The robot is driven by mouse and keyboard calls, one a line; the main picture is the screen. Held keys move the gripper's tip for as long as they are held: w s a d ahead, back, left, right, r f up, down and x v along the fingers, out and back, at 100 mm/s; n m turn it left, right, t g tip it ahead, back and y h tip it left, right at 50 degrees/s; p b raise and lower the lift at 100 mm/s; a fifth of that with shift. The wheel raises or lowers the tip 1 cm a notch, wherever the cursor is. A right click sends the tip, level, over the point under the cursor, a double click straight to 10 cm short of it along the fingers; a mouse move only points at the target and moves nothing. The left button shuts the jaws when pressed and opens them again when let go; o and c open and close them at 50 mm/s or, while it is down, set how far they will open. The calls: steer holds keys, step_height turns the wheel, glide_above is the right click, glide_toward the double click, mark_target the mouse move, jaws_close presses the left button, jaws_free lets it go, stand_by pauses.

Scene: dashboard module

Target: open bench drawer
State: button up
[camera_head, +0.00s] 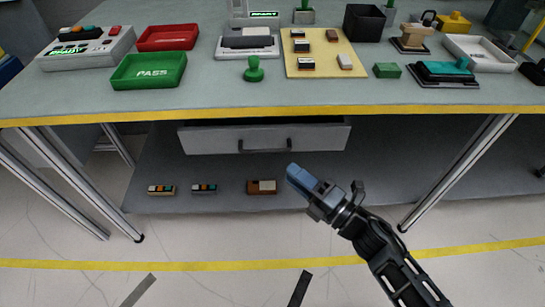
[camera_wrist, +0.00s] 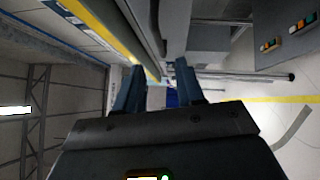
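The bench drawer (camera_head: 215,140) hangs under the bench top. Its grey front shows a dark handle (camera_head: 265,146) at the middle. A dark gap runs above the front; I cannot tell whether the drawer is slightly out. My gripper (camera_head: 293,173) is in front of the bench, below and right of the handle in the head view, and does not appear to touch it. In the wrist view my gripper (camera_wrist: 157,76) has its two blue fingers apart with nothing seen between them.
The bench top (camera_head: 215,98) with a yellow front edge carries a red tray, a green tray (camera_head: 150,70), a yellow board and several devices. A lower shelf (camera_head: 225,205) holds small blocks (camera_head: 261,187). Metal legs stand at both sides. The floor in front is mostly clear.

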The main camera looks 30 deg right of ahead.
steer(key=p+x, duration=0.1)
steer(key=x, duration=0.6)
steer(key=shift+w, duration=0.4)
steer(key=shift+a, duration=0.1)
steer(key=shift+c, duration=0.5)
jaws_close()
